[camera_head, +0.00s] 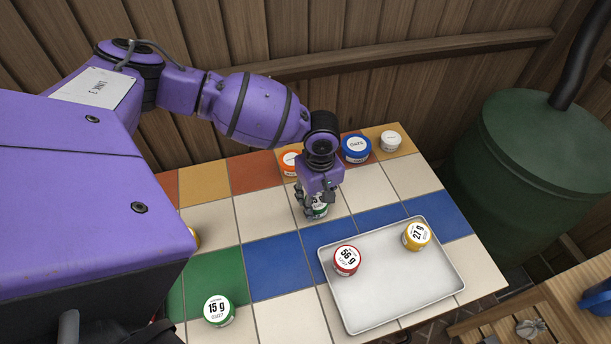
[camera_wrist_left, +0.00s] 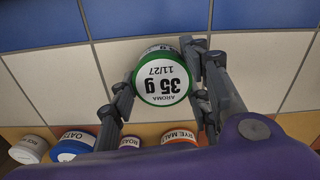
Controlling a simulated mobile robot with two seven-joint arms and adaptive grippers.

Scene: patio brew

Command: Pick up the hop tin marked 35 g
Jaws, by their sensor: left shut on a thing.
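The hop tin marked 35 g has a white lid with a green rim, and its label reads upside down in the left wrist view (camera_wrist_left: 163,80). My left gripper (camera_wrist_left: 163,92) has its fingers on both sides of this tin and is shut on it. In the head view the left gripper (camera_head: 314,208) points down over the tiled table, with the tin (camera_head: 320,211) partly hidden beneath it. I cannot tell whether the tin touches the table. My right gripper is not in view.
A white tray (camera_head: 390,302) holds a red 56 g tin (camera_head: 346,261) and a yellow 27 g tin (camera_head: 417,236). A green 15 g tin (camera_head: 219,310) stands at the front left. Orange (camera_head: 290,163), blue (camera_head: 356,149) and white (camera_head: 391,141) tins stand behind. A green barrel (camera_head: 535,150) is at right.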

